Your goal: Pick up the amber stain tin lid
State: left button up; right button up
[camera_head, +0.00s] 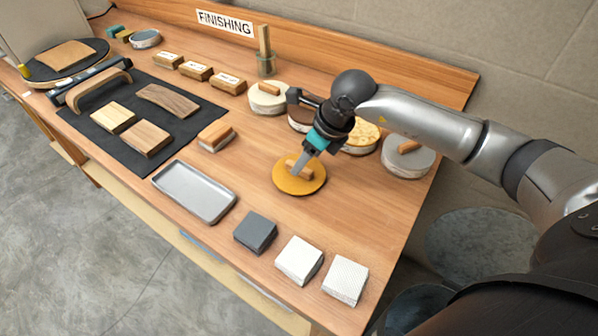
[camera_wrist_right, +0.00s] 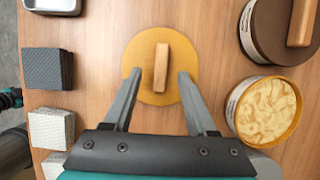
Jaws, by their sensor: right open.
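The amber stain tin lid (camera_head: 287,185) is a round amber-yellow disc with a wooden block handle on top. It lies flat on the workbench, and it also shows in the right wrist view (camera_wrist_right: 143,56). My right gripper (camera_head: 298,168) is over the lid. In the right wrist view its open fingers (camera_wrist_right: 160,75) point at the lid, one on each side of the wooden handle (camera_wrist_right: 161,68), with gaps between. Whether the fingertips touch the lid is unclear. The open tin (camera_wrist_right: 267,108) with pale yellow contents stands to the right in that view.
Several lidded tins stand along the back, including a grey-topped one (camera_head: 408,158). A metal tray (camera_head: 195,191) lies left of the lid. A dark grey block (camera_head: 255,232) and two white blocks (camera_head: 299,260) sit near the front edge. Bare wood surrounds the lid.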

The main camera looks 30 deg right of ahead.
jog(key=shift+x, duration=1.5)
grip_shut()
